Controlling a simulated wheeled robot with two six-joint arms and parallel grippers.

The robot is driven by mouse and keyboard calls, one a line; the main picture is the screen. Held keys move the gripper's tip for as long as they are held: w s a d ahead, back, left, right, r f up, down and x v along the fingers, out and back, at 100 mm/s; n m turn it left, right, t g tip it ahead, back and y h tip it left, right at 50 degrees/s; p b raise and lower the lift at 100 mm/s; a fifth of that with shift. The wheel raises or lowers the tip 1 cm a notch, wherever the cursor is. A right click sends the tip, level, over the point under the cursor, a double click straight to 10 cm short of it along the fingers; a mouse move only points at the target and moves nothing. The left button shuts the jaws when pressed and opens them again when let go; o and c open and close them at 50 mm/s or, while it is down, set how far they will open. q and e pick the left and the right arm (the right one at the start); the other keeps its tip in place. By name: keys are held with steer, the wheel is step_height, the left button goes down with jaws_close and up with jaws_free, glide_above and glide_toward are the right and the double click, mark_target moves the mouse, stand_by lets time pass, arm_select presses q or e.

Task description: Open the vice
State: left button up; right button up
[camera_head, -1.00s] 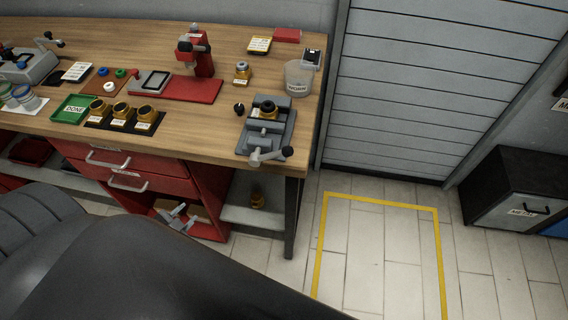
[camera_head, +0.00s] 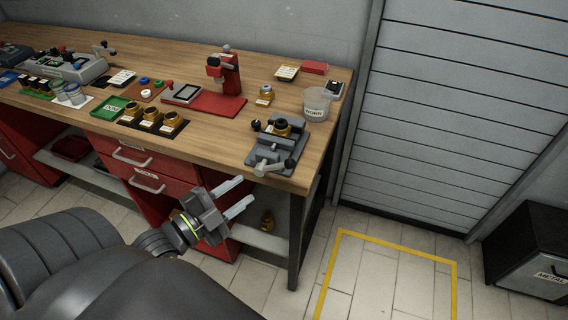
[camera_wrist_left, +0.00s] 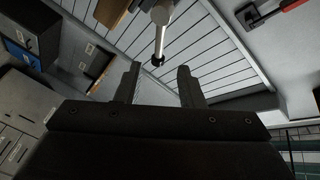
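The grey vice (camera_head: 263,156) stands at the front right corner of the wooden bench. A brass part with a dark top (camera_head: 283,128) sits at its jaws; I cannot tell how tightly. The vice's handle (camera_head: 270,170), a light bar with a black knob, is at the bench's front edge. My left gripper (camera_head: 246,194) is open and empty, in front of the bench, lower and left of the handle. In the left wrist view, a bar with a black end (camera_wrist_left: 159,40), apparently the handle, lies beyond the open fingers (camera_wrist_left: 159,76). My right gripper is not in view.
The bench front has red drawers (camera_head: 137,158) close to my left gripper. A clear cup (camera_head: 317,104) stands behind the vice, and a red press (camera_head: 227,75) stands further left. The floor right of the bench, with yellow lines (camera_head: 398,247), is clear.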

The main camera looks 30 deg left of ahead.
mark_target(275, 168)
arm_select(q)
steer(key=b+x, duration=0.1)
steer(key=x, duration=1.2)
steer(key=shift+w+d, duration=0.15)
steer(key=shift+w, duration=0.1)
jaws_close()
